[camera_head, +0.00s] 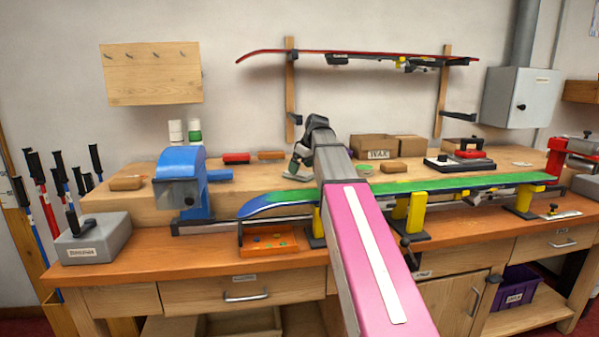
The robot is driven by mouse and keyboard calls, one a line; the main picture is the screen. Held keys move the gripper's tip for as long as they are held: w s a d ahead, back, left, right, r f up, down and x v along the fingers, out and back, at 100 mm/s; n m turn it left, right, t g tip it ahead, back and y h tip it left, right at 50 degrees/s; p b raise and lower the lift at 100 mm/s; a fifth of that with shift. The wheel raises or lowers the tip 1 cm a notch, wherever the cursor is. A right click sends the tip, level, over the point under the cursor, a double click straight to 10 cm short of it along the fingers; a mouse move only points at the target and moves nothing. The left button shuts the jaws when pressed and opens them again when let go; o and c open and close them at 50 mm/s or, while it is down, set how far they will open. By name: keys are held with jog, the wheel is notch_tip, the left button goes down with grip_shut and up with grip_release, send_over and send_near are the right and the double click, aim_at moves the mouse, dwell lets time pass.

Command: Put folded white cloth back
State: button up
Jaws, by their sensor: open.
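My gripper (294,172) is at the far end of my arm, over the back of the bench near the blue-green ski (400,188), pointing down and to the left. It is small and partly hidden by my own arm; the jaws are open and no cloth shows in them. I cannot make out a folded white cloth for sure. A small pale flat thing (522,164) lies on the raised back shelf at the right, too small to identify. My arm hides part of the bench.
The ski lies across yellow-and-black supports (415,212). A blue machine (181,185) and a grey box (92,240) stand at the left. Cardboard boxes (373,147) sit behind my arm. An orange tray (268,242) is at the front. The bench front (160,262) has free room.

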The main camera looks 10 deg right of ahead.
jog(key=v, duration=0.9)
jog(key=shift+r, duration=0.3)
jog(key=shift+s+d, duration=0.1)
jog(key=shift+s, duration=0.1)
